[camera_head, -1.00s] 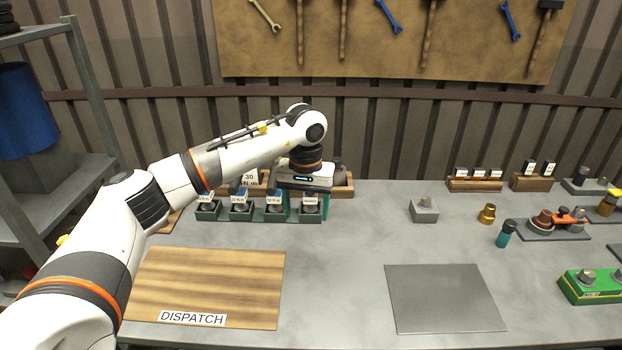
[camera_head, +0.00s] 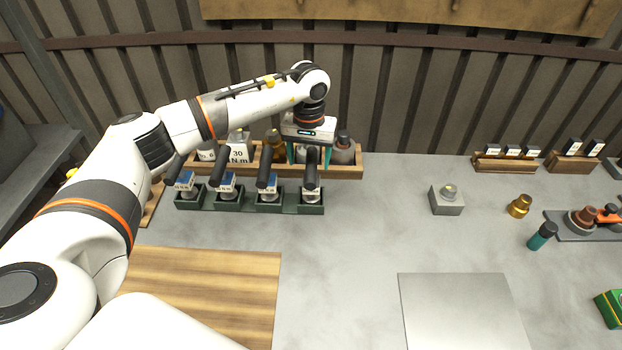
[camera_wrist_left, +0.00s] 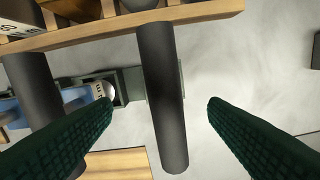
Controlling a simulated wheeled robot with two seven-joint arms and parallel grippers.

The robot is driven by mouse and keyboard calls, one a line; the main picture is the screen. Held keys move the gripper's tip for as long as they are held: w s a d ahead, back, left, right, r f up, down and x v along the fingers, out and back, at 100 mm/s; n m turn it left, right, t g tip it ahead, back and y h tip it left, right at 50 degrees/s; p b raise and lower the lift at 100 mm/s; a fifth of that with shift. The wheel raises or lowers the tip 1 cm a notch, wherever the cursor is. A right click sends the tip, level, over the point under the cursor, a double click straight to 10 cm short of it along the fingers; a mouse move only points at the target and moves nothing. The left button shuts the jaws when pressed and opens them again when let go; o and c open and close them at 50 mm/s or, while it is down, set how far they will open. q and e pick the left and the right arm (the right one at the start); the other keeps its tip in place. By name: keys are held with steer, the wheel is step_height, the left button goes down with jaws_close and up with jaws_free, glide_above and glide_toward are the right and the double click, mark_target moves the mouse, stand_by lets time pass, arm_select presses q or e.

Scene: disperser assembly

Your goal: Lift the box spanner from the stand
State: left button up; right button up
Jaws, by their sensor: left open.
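Several tools with black handles stand in a row of green holders on the stand (camera_head: 255,208). Each has a small label at its base, too small to read surely. I cannot tell by name which is the box spanner; the rightmost black-handled tool (camera_head: 311,170) is the one at my left gripper. My left gripper (camera_head: 309,158) is open, its teal fingers pointing down near that handle's top. In the left wrist view, the black handle (camera_wrist_left: 162,95) lies between the two dark green fingers (camera_wrist_left: 160,105), with a gap to each. My right gripper is not in view.
A wooden rack (camera_head: 348,172) with several parts stands just behind the row. To the right are a grey block (camera_head: 447,204), a brass part (camera_head: 519,206) and a teal-bodied item (camera_head: 542,235). A wooden board (camera_head: 215,285) and a grey plate (camera_head: 465,310) lie in front. The middle is clear.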

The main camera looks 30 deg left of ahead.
arm_select(q)
steer(key=shift+f, duration=0.7)
steer(key=f+p, duration=0.2)
steer(key=f, duration=0.2)
steer(key=shift+d+f+p, duration=0.15)
steer(key=shift+d+p, duration=0.1)
steer(key=shift+p, duration=0.15)
steer(key=shift+w+f, duration=0.1)
steer(key=shift+f, duration=0.3)
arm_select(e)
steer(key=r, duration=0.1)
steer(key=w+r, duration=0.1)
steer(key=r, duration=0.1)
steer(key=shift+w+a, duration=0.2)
arm_select(q)
steer(key=c, duration=1.4)
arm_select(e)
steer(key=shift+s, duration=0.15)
